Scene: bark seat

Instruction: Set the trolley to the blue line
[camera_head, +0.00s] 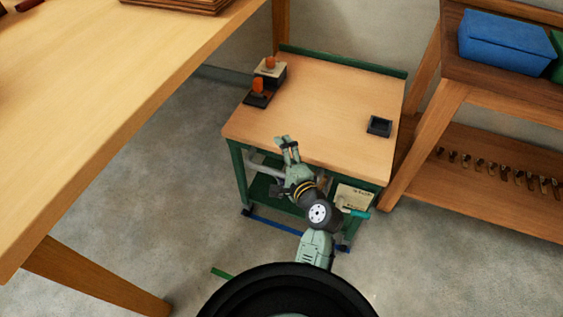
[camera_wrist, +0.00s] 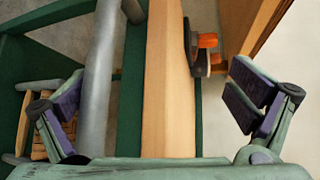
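The trolley (camera_head: 325,105) has a pale wooden top and a green frame, and stands between the bench and the shelf. The blue line (camera_head: 283,228) lies on the floor at the trolley's near feet. My gripper (camera_head: 288,147) is at the trolley's near edge. In the wrist view my gripper (camera_wrist: 157,80) is open, with its fingers wide apart. The grey handle bar (camera_wrist: 97,80) and the wooden top's edge (camera_wrist: 168,80) lie between the fingers in that picture. I cannot tell whether a finger touches them. My arm hides part of the trolley's front.
Orange-knobbed items (camera_head: 265,80) and a small dark tray (camera_head: 379,126) are on the trolley top. A wooden bench (camera_head: 110,75) is at left. A shelf with a blue box (camera_head: 505,42) is close at right. A green line (camera_head: 221,273) marks the floor nearer me.

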